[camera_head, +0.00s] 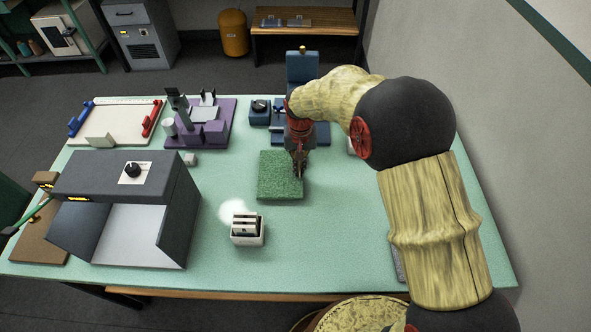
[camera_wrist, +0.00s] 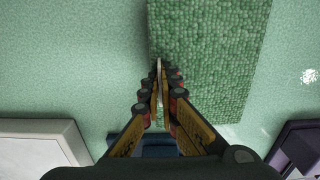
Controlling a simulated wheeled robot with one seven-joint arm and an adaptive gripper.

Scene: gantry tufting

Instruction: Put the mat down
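The mat (camera_head: 278,177) is a textured green slab, seen near the middle of the pale green table. It also fills the upper middle of the wrist view (camera_wrist: 215,60). My gripper (camera_head: 299,174) points down at the mat's right edge in the head view. In the wrist view my gripper's fingers (camera_wrist: 159,72) come almost together over the mat's left edge, with a thin pale strip between them. They look closed on the mat's edge, though the contact itself is hidden. The mat looks level and at or very near the table top; any gap beneath is hard to see.
A white slotted holder (camera_head: 247,238) stands in front of the mat. A dark grey hood (camera_head: 125,180) stands at left. The table right of the mat is partly hidden by my arm.

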